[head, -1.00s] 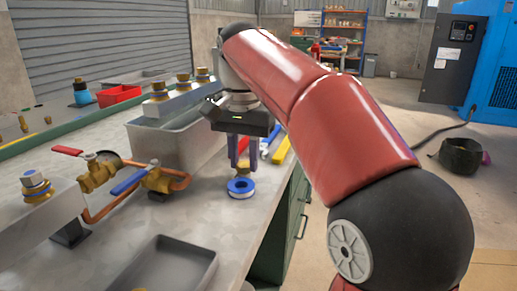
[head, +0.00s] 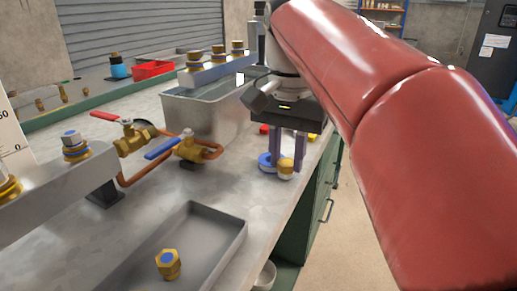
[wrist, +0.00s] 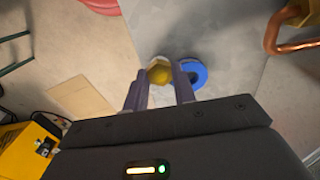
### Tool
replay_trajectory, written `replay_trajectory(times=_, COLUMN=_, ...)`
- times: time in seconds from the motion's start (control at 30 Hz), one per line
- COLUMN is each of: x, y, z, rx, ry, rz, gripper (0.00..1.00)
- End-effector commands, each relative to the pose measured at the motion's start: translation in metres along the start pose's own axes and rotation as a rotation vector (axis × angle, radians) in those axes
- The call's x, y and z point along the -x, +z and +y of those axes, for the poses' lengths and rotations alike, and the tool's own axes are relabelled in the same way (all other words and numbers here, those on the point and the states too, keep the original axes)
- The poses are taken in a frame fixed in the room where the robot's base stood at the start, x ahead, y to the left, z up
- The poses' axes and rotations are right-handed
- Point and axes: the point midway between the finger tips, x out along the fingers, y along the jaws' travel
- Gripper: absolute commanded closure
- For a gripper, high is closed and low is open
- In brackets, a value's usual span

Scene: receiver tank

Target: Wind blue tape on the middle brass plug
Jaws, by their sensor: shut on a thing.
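My gripper (head: 287,158) is low over the right side of the bench, its fingers shut on a brass plug (head: 286,167). The plug has a pale band and also shows between the fingertips in the wrist view (wrist: 158,71). The blue tape roll (head: 265,160) is just left of the fingers in the head view. In the wrist view (wrist: 200,73) it lies right of them, partly hidden by a finger. A brass plug with a blue top (head: 168,264) is in the grey tray. I cannot tell which plug is the middle one.
A grey tray (head: 236,240) lies at the front. Brass valves with copper pipe (head: 212,151) stand left of my gripper. A metal bar with brass fittings (head: 105,165) is at the left. A grey bin (head: 205,112) stands behind. The bench's right edge is close.

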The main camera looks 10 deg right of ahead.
Motion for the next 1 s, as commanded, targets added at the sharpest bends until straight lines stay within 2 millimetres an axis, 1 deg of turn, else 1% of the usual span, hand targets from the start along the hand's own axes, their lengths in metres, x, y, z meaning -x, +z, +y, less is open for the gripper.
replay_trajectory(times=0.07, x=0.003, y=-0.012, z=0.007, rx=-0.002, ry=0.001, rz=-0.003, gripper=1.00)
replay_trajectory(times=0.17, x=0.005, y=-0.030, z=0.009, rx=-0.001, ry=0.002, rz=-0.003, gripper=1.00)
replay_trajectory(times=0.27, x=0.002, y=-0.046, z=0.003, rx=0.001, ry=0.001, rz=-0.004, gripper=1.00)
replay_trajectory(times=0.4, x=-0.001, y=-0.065, z=-0.014, rx=0.004, ry=0.001, rz=-0.003, gripper=1.00)
replay_trajectory(times=0.5, x=0.000, y=-0.069, z=-0.031, rx=0.006, ry=0.000, rz=-0.002, gripper=1.00)
replay_trajectory(times=0.63, x=0.000, y=-0.067, z=-0.053, rx=0.007, ry=0.000, rz=-0.001, gripper=1.00)
replay_trajectory(times=0.77, x=0.000, y=-0.054, z=-0.071, rx=0.007, ry=0.001, rz=0.000, gripper=1.00)
replay_trajectory(times=0.87, x=0.001, y=-0.038, z=-0.080, rx=0.006, ry=0.001, rz=0.001, gripper=1.00)
replay_trajectory(times=1.0, x=0.000, y=-0.014, z=-0.080, rx=0.003, ry=0.000, rz=0.002, gripper=1.00)
